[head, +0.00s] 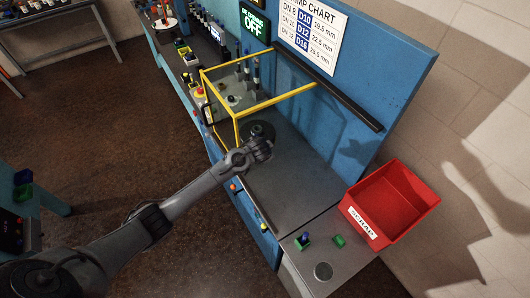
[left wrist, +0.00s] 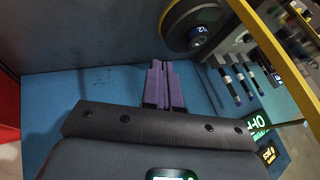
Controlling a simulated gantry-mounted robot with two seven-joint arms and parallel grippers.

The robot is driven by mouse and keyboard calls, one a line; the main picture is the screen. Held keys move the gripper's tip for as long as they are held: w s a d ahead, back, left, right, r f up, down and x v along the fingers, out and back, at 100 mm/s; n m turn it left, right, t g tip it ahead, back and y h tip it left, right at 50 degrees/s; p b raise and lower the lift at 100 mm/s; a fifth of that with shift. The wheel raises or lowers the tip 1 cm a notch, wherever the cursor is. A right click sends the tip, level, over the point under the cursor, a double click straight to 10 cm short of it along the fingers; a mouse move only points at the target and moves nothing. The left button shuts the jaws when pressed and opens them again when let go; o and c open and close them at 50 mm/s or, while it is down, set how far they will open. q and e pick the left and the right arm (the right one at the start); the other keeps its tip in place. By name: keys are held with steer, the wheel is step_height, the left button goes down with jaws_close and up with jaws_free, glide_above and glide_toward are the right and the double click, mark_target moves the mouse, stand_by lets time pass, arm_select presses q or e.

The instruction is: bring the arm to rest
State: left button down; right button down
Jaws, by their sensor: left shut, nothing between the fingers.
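My left arm reaches in from the lower left in the head view. Its gripper (head: 264,149) is over the front part of the blue bench (head: 290,178), near the yellow frame. In the left wrist view the two purple fingers of the left gripper (left wrist: 161,66) lie together, shut with nothing between them. A dark round piece (head: 260,131) is just behind the gripper; it also shows in the left wrist view (left wrist: 193,27). My right gripper is not in view.
A yellow frame (head: 275,103) stands close behind the gripper. A red scrap bin (head: 388,205) sits at the right, with small green and blue parts (head: 303,241) beside it. A blue back panel (head: 385,75) with a crimp chart (head: 308,30) rises behind. Open floor (head: 110,130) lies left.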

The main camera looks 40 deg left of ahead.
arm_select(q)
steer(key=v, duration=0.8)
steer(key=s+d+f+g, duration=0.2)
steer(key=s+f, duration=0.7)
steer(key=s+d+f+g+h+p, duration=0.2)
steer(key=s+d, duration=0.6)
steer(key=s, duration=0.6)
steer(key=s+d+r+n+t+h+p, duration=0.1)
steer(key=s+d+r, duration=0.2)
steer(key=s+r, duration=0.5)
step_height(320, 180, up, 4)
steer(key=shift+d+r+h, duration=0.2)
steer(key=shift+d+h, duration=0.1)
steer(key=shift+h, duration=0.1)
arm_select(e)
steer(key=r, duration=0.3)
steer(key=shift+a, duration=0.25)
